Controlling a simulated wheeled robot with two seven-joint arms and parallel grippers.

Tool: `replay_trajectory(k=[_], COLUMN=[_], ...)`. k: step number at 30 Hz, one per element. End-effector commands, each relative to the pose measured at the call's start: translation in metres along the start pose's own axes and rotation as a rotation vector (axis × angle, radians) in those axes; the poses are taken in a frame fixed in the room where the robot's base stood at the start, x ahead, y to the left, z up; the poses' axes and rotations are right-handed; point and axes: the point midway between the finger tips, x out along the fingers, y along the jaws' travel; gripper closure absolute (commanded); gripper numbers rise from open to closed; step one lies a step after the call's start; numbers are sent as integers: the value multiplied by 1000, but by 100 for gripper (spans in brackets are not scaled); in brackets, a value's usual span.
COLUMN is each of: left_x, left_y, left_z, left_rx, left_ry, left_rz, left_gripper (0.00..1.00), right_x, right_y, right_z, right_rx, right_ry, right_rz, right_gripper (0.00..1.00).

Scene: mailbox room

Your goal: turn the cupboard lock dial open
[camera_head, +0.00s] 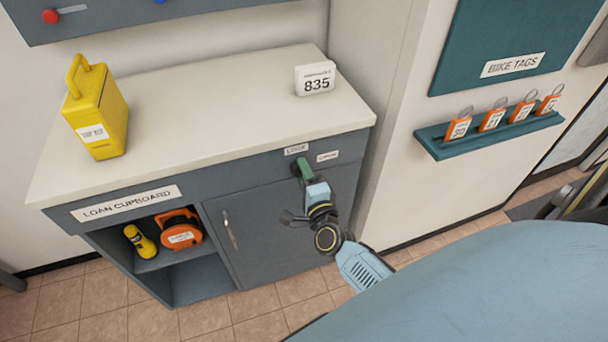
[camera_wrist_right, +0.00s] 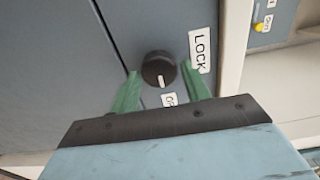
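The lock dial (camera_wrist_right: 158,70) is a round black knob with a white pointer mark, on the grey front of the loan cupboard (camera_head: 262,238). A "LOCK" label (camera_wrist_right: 200,50) is beside it, and a second label (camera_wrist_right: 169,100) is partly hidden by my gripper. My right gripper (camera_wrist_right: 160,88) has its two green fingers apart, one to each side of the dial in the wrist view. I cannot tell whether they touch it. The cupboard door is shut. My left gripper is not in view.
On the cupboard top stand a yellow case (camera_head: 98,118) and a white card reading 835 (camera_head: 315,78). The open shelf holds a yellow item (camera_head: 140,242) and an orange item (camera_head: 180,230). Orange bike tags (camera_head: 491,119) sit on a green ledge to the right.

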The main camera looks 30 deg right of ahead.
Motion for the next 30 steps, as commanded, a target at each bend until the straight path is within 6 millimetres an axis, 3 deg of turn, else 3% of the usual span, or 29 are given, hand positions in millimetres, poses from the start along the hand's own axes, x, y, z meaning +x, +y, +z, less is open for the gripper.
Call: replay_trajectory(k=[3, 14, 30], left_x=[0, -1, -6], left_y=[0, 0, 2], left_z=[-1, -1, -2], left_rx=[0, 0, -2], left_ry=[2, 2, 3], left_rz=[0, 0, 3], left_gripper=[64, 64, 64], right_x=[0, -7, -112], right_y=[0, 0, 0], right_z=[0, 0, 0], right_rx=[-1, -2, -2], right_ry=[0, 0, 0], right_rz=[0, 1, 3], right_gripper=[40, 40, 40])
